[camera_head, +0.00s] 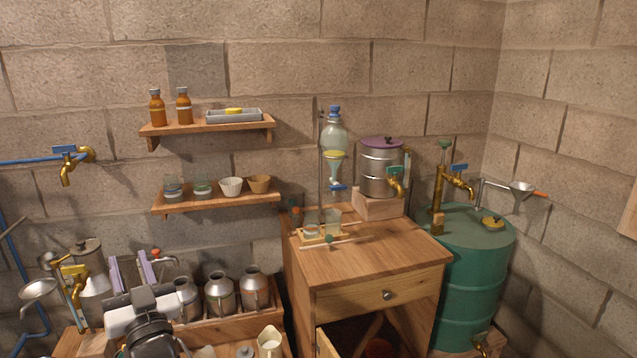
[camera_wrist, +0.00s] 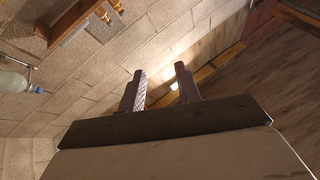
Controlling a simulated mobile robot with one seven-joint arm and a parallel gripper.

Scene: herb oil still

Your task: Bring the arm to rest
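My gripper (camera_head: 128,258) is at the lower left of the head view, with its two fingers pointing up. In the wrist view my gripper (camera_wrist: 160,70) is open, its fingers apart with nothing between them. It is raised in front of the block wall, beside the metal jugs (camera_head: 220,292) in the head view. I cannot tell from these frames whether it touches anything. My arm hides part of the bench below.
A wooden cabinet (camera_head: 370,262) with a steel pot (camera_head: 381,168) stands at centre right. A green drum (camera_head: 470,280) stands to its right. Two wall shelves (camera_head: 208,125) (camera_head: 217,200) hold bottles and cups. A brass tap (camera_head: 70,165) is on the left wall.

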